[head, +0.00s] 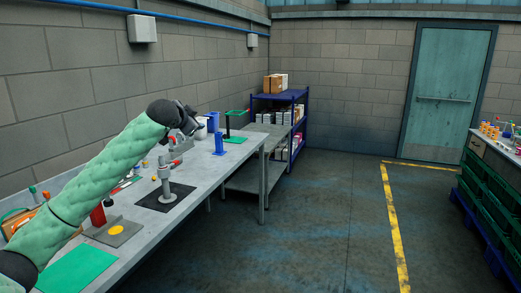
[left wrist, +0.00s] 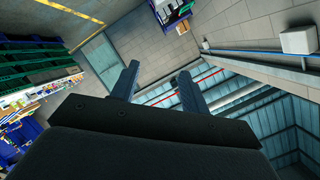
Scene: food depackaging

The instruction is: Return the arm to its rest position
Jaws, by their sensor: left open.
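My left arm, in a green padded sleeve, reaches in from the left in the head view, over the workbench (head: 200,178). My left gripper (head: 192,122) is at its end, raised above the bench top and small in this view. In the left wrist view the two fingers of the left gripper (left wrist: 158,88) stand apart with nothing between them. That view is tilted and shows walls, roof and shelving behind the fingers. My right gripper is in neither view.
A blue shelf (head: 287,97) stands beyond. Green crates (head: 480,185) stand at right. The middle floor is clear.

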